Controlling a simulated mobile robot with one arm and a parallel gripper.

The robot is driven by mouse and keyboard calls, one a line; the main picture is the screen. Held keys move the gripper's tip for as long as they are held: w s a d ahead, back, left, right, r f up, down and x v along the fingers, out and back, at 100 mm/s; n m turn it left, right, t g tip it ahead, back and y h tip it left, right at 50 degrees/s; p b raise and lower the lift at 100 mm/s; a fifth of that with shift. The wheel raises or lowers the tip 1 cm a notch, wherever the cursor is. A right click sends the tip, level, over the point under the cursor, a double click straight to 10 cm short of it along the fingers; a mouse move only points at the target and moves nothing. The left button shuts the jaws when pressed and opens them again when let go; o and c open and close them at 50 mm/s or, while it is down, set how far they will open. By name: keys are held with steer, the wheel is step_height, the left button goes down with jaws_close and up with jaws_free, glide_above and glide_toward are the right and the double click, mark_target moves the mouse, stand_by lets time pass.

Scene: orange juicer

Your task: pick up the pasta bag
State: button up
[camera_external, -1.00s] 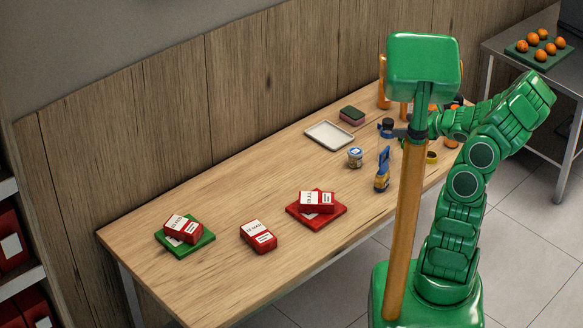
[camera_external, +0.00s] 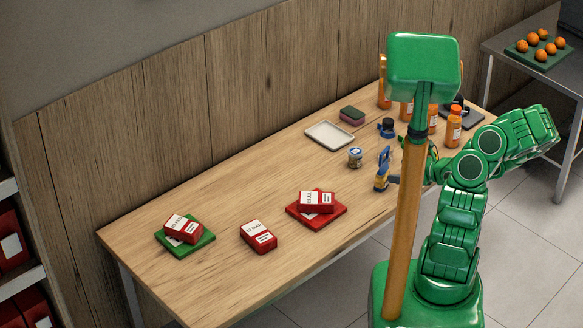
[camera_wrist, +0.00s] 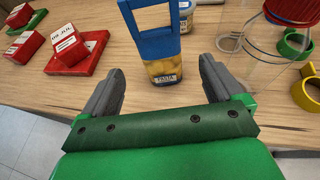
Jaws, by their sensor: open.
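The pasta bag (camera_wrist: 163,55) stands upright on the table, with a blue top, a window showing yellow contents and a "PASTA" label. It also shows in the external view (camera_external: 382,171), left of my column near the table's front edge. My gripper (camera_wrist: 161,70) is open in the wrist view. Its two grey fingers point at the bag, one to each side, with visible gaps between fingers and bag. In the external view my gripper is mostly hidden behind my column.
A small jar (camera_external: 355,157) stands behind the bag. Orange bottles (camera_external: 454,126) stand farther back.

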mark_target(386, 170)
steer(key=shift+x, duration=3.95)
steer(key=shift+f, duration=0.15)
steer(key=shift+d, duration=0.1)
steer(key=c, duration=1.1)
steer(key=shift+o, duration=0.2)
